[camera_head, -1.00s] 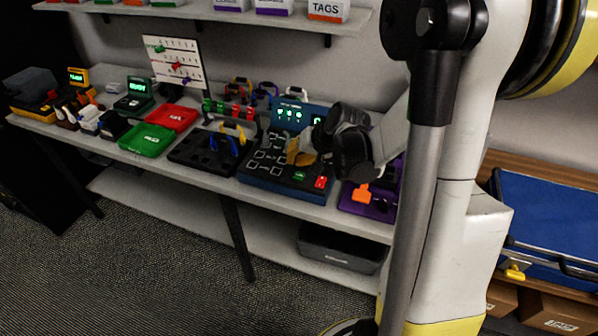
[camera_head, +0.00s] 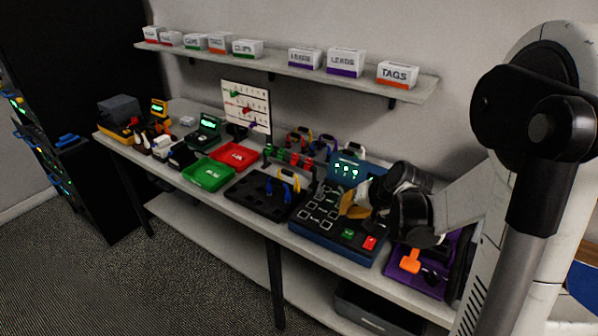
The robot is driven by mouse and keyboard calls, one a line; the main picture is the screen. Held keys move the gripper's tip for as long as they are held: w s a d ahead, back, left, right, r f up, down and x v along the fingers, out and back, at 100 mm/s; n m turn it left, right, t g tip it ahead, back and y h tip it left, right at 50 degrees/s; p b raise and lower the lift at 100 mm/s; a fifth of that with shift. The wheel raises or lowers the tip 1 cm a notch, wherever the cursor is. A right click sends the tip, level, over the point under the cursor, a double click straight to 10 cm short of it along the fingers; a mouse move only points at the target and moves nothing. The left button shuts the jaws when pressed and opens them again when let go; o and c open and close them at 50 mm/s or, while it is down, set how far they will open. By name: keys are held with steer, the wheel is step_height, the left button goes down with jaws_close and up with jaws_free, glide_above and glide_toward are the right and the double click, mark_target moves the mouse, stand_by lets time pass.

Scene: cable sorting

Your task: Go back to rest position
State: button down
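My gripper (camera_head: 358,204) is over the right part of the blue test panel (camera_head: 343,246) on the bench. Its dark wrist hides part of the panel. Tan-yellow finger parts show at its left end, but the gap between them is too small to judge, and I cannot tell whether it holds anything. My arm reaches in from the right, with its white and dark links filling the right side of the view.
The bench (camera_head: 262,218) also bears a green tray (camera_head: 209,174), a red tray (camera_head: 233,156), a black board (camera_head: 262,205) and a purple tray (camera_head: 440,285). A shelf (camera_head: 290,68) of labelled boxes hangs above. A rack (camera_head: 75,165) stands left. Open carpet (camera_head: 185,285) lies in front.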

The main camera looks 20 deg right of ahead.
steer(key=shift+s+a+r, duration=0.1)
steer(key=shift+a+r, duration=0.15)
steer(key=shift+a, duration=0.05)
steer(key=s+a+r+n+h+b, duration=0.1)
steer(key=s+a+r+n, duration=0.2)
steer(key=s+a, duration=0.4)
steer(key=s+a+r+n, duration=0.3)
steer(key=s+a+r, duration=0.3)
steer(key=s, duration=0.5)
steer(key=shift+s+a+h+b, duration=0.35)
steer(key=shift+a+h+b, duration=0.05)
steer(key=shift+a, duration=0.25)
